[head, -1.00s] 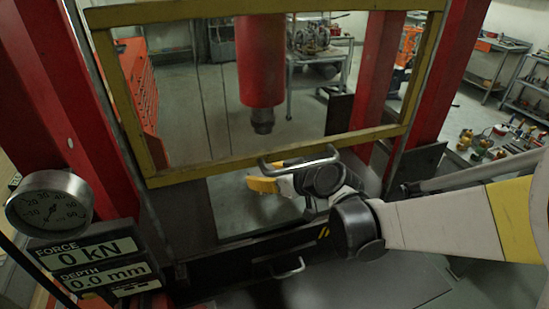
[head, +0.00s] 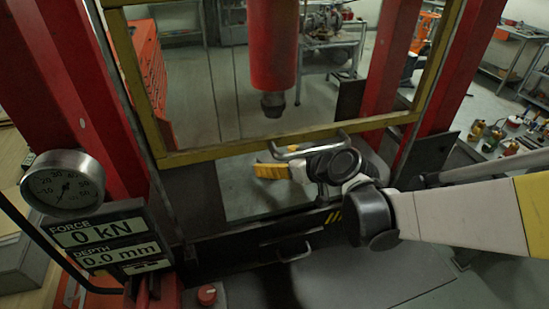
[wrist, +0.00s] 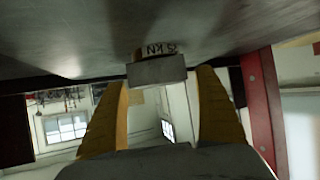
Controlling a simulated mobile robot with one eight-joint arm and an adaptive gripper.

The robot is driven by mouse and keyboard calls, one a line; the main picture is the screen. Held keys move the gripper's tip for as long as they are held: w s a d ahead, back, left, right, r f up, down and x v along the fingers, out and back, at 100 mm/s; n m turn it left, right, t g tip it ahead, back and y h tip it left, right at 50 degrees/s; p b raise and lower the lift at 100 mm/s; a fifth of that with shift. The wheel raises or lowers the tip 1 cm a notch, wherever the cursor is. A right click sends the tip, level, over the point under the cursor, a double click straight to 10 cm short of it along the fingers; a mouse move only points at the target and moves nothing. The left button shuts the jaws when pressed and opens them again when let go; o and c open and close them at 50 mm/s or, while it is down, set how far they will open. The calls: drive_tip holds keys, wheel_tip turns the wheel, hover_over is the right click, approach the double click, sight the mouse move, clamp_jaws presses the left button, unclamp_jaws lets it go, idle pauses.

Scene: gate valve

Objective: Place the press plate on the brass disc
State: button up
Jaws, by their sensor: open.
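In the head view my gripper (head: 272,171) reaches left, low in the press opening, just under the lower bar of the yellow guard frame. The wrist view shows its two yellow fingers (wrist: 162,88) spread apart. There are gaps between the block and both fingers. I cannot tell whether this block is the press plate.
The red press ram (head: 272,55) hangs above and behind the yellow guard frame (head: 290,148). Red columns flank the opening. The force and depth display (head: 105,240) reads 0 kN and 0.0 mm, below a round gauge (head: 62,184).

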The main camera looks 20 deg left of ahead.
drive_tip(key=p+v, duration=0.1)
drive_tip(key=v, duration=1)
drive_tip(key=shift+p, duration=0.3)
drive_tip(key=s+d+m+h, duration=0.5)
drive_tip(key=s+d, duration=0.2)
drive_tip(key=d, duration=0.6)
drive_tip(key=s+d+f+m+h, duration=0.1)
drive_tip(key=s+d+m+h, duration=0.3)
drive_tip(key=d, duration=0.9)
drive_tip(key=s+m, duration=0.1)
drive_tip(key=s, duration=0.2)
drive_tip(key=shift+m+h, duration=0.4)
drive_tip(key=shift+w+f, duration=0.1)
drive_tip(key=shift+f, duration=0.05)
